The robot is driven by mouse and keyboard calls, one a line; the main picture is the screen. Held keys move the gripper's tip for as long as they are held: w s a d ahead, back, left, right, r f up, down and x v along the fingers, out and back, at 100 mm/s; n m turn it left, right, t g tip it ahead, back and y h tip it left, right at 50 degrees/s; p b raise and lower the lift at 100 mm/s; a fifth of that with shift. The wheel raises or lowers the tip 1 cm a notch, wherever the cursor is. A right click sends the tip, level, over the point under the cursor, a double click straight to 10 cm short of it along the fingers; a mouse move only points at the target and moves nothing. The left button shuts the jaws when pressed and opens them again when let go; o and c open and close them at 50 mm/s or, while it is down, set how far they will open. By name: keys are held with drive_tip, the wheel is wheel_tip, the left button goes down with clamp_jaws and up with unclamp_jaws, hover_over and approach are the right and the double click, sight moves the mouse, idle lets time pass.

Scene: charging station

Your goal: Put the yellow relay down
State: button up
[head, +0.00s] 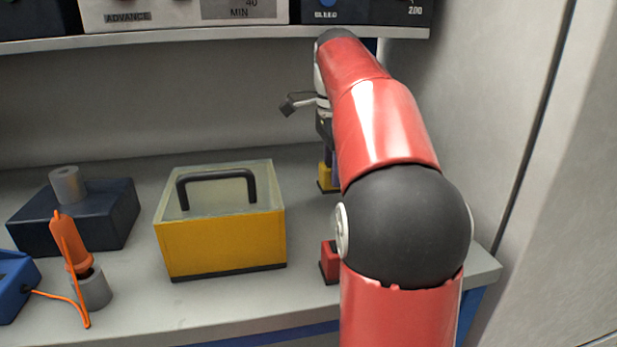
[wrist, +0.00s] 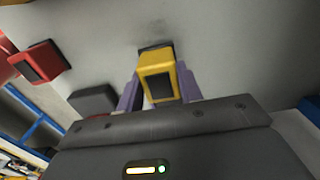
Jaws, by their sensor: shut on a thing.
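The yellow relay (wrist: 156,64) is a small yellow block with a dark face, held between the two purple fingertips of my gripper (wrist: 160,92) in the wrist view. My gripper is shut on it. In the head view the relay (head: 324,176) shows low behind my red arm, at the grey bench surface, with part of it hidden by the arm. The gripper's fingers are mostly hidden there. I cannot tell whether the relay touches the bench.
A red block (head: 329,262) stands nearer the front edge, also in the wrist view (wrist: 38,63). A yellow box with a black handle (head: 220,243) is to the left. A dark block (head: 100,215), an orange tool (head: 70,245) and a shelf of instruments (head: 250,33) are around.

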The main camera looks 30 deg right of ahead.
drive_tip(key=w+a, duration=0.3)
drive_tip(key=shift+a, duration=0.1)
drive_tip(key=shift+w+a+f, duration=0.1)
drive_tip(key=shift+f+b, duration=0.3)
drive_tip(key=shift+f, duration=1.35)
drive_tip(key=o, duration=1)
drive_tip(key=shift+f, duration=0.1)
